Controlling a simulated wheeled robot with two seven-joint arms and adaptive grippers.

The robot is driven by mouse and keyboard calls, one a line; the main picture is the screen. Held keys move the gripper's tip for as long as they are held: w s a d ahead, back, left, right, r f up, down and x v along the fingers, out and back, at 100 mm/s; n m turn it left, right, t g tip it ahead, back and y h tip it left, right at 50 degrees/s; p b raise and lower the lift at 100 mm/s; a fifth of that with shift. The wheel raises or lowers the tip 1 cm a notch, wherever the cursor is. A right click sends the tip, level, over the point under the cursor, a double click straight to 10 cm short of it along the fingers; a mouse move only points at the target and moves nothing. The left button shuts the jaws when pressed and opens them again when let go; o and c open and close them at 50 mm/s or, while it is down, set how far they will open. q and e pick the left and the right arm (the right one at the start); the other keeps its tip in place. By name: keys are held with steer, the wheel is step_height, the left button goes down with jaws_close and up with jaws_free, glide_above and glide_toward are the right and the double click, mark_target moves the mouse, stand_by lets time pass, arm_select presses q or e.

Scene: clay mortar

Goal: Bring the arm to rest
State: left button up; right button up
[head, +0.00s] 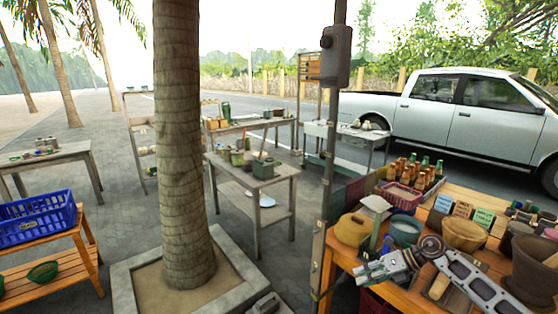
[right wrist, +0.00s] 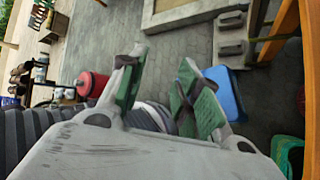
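My right arm comes in from the lower right in the head view, above the wooden table. Its gripper (head: 373,262) is over the table's left front edge and points left. In the right wrist view the two green-padded fingers (right wrist: 158,92) stand apart with nothing held between them. A dark brown clay mortar (head: 535,268) stands at the table's right end, to the right of the gripper and apart from it. My left gripper is not in view.
The wooden table (head: 482,257) is crowded with a yellowish pot (head: 353,229), a teal bowl (head: 405,231), a tan bowl (head: 464,234) and several bottles. A metal post (head: 327,190) stands just left of it. Paved ground (right wrist: 180,58) shows beyond the fingers, with a blue object (right wrist: 228,92).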

step_height(320, 180, down, 18)
steer(key=w+m+t+y, duration=0.1)
steer(key=w+m+t, duration=0.1)
steer(key=m+t, duration=0.9)
steer(key=s+d+f+m+g+h, duration=0.1)
steer(key=s+d+f+m+h, duration=0.1)
steer(key=s+f+m, duration=0.4)
steer(key=s+d+f+m+g+h, duration=0.1)
steer(key=s+f+m+h, duration=0.2)
steer(key=f, duration=0.6)
steer(key=s+d+f+m+g+h, duration=0.1)
steer(key=s+d+f+m+h, duration=0.1)
steer(key=s+f+m, duration=0.35)
steer(key=s+f+m+g+h, duration=0.35)
steer(key=s+f+m, duration=0.35)
steer(key=s+f, duration=0.9)
steer(key=s+a+f+m+g, duration=0.1)
steer(key=s+a+f+g, duration=0.1)
steer(key=s, duration=0.6)
steer(key=s+a+f+m+g, duration=0.1)
steer(key=s+a+f+g, duration=0.1)
steer(key=s, duration=0.7)
steer(key=s+a+f+m+g, duration=0.1)
steer(key=s+f+m+g, duration=0.1)
steer(key=s, duration=0.7)
steer(key=shift+s+a+f, duration=0.15)
steer(key=shift+a+f, duration=0.25)
steer(key=shift+f, duration=0.05)
steer(key=shift+s, duration=0.1)
